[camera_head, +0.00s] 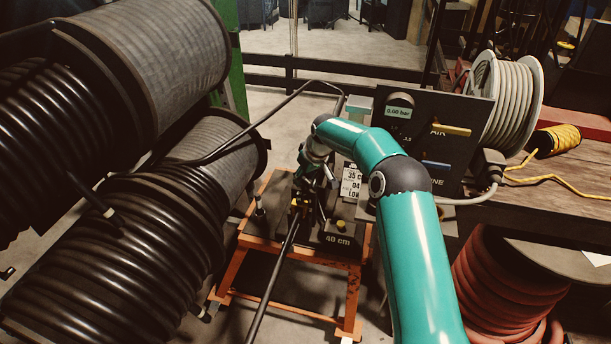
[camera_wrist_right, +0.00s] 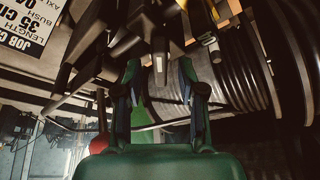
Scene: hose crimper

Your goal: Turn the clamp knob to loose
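The clamp knob cannot be told for sure in the head view, where my right wrist and gripper (camera_head: 311,172) hang over the bench fixture (camera_head: 338,240) marked 40 cm. In the right wrist view the two fingers of my right gripper (camera_wrist_right: 160,80) stand apart. A dark part with a small white mark (camera_wrist_right: 158,63), possibly the clamp knob, shows between and beyond the fingertips. I cannot tell whether the fingers touch it. A black hose (camera_head: 276,275) runs from the lower edge up to brass-coloured parts on the fixture. My left gripper is not in view.
An orange stand (camera_head: 233,268) carries the fixture. Large black hose reels (camera_head: 130,230) crowd the left. A panel with a gauge and a yellow lever (camera_head: 451,130) stands behind my right arm. A job card (camera_head: 351,183) is beside the gripper. A wooden bench (camera_head: 540,195) is right.

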